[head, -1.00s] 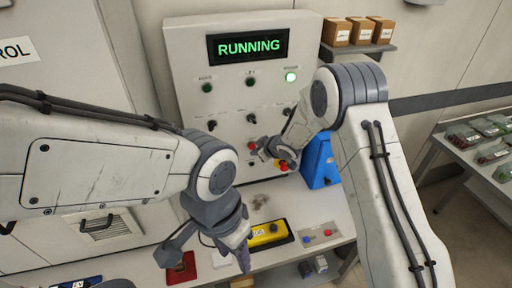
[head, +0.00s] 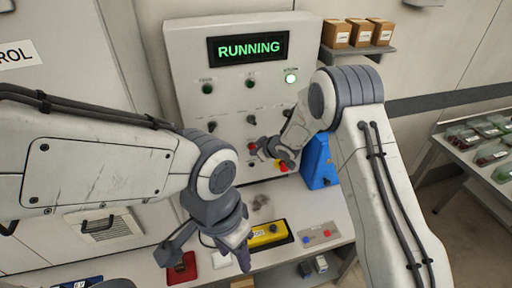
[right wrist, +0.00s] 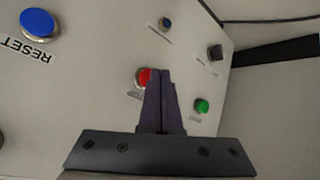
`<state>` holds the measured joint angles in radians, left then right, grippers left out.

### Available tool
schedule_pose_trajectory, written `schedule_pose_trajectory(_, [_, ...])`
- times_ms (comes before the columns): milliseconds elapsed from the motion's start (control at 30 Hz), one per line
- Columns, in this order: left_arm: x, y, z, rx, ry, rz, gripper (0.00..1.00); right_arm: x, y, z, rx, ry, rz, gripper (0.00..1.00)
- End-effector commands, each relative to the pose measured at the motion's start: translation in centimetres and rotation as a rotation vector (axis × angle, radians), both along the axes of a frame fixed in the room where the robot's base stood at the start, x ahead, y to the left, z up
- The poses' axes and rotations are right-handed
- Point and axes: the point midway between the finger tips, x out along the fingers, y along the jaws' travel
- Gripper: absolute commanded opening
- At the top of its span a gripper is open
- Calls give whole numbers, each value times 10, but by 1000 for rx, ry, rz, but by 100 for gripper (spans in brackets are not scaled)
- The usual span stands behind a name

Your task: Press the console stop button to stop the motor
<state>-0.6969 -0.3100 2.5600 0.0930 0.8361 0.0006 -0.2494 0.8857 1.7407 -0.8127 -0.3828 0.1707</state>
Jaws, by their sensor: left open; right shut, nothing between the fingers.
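The grey console (head: 180,60) stands upright at the back, and its display (head: 248,48) reads RUNNING in green. A red button (head: 252,147) shows on its lower panel, and another red one with yellow around it (head: 281,167) is lower right. My right gripper (head: 262,150) is shut and empty at the panel beside these buttons. In the right wrist view its closed fingertips (right wrist: 162,74) overlap the right edge of a red button (right wrist: 144,77); its label is unreadable and contact cannot be told. My left gripper (head: 205,250) is open and empty above the bench, away from the console.
A blue RESET button (right wrist: 40,21) and a green button (right wrist: 202,105) are near in the right wrist view. A yellow box (head: 268,234) and a grey plate with buttons (head: 320,235) lie on the bench. A blue stand (head: 318,160) is right of the console.

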Motion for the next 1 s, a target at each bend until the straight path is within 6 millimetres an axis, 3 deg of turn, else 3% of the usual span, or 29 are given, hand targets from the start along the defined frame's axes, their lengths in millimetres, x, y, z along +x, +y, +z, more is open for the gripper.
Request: schedule_pose_trajectory(1000, [0,0,9,0,0,0,50,8,3,1,0,0,0,0])
